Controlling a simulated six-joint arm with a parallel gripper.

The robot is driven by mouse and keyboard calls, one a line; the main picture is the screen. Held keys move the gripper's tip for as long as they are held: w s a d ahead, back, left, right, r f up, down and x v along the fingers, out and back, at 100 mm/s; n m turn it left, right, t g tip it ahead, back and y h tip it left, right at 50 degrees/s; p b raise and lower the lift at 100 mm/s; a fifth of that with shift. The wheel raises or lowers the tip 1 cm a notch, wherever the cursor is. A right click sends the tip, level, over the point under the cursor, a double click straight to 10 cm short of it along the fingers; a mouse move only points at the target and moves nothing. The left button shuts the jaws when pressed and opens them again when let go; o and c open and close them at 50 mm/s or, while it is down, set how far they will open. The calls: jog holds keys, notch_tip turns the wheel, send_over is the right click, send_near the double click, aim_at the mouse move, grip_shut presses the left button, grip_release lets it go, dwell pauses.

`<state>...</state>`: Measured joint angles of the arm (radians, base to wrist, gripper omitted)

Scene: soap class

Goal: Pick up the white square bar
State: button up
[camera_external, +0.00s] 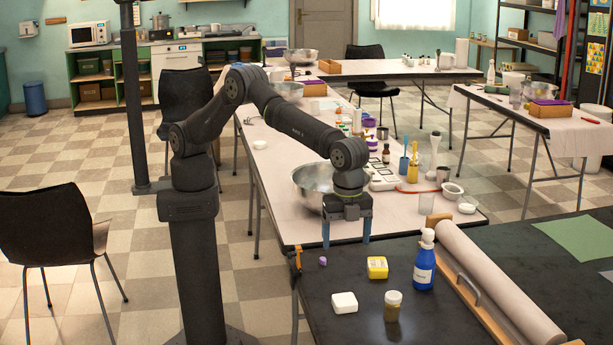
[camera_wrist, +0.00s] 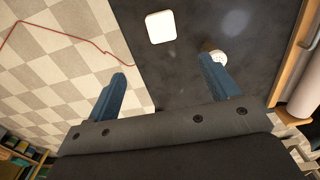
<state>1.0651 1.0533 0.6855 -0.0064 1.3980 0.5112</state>
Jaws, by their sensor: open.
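The white square bar (camera_external: 344,302) lies flat near the left edge of the dark table.
Around the bar are a yellow block (camera_external: 377,267), an amber jar (camera_external: 392,306), a blue bottle (camera_external: 424,266) and a small purple piece (camera_external: 322,261). A long beige roll (camera_external: 495,284) lies to the right. A metal bowl (camera_external: 311,184) stands on the white table behind.

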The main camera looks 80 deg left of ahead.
jog(key=a+f+h, duration=0.2)
jog(key=a+h, duration=0.2)
jog(key=a, duration=0.5)
send_near(343, 295)
notch_tip(343, 295, down, 3)
jog(key=shift+d+f, duration=0.1)
jog(key=shift+h, duration=0.3)
jog(key=shift+d+x, duration=0.15)
jog(key=shift+x, duration=1.25)
jog(key=shift+d+x, duration=0.15)
jog(key=shift+x, duration=1.25)
jog(key=c, duration=1.1)
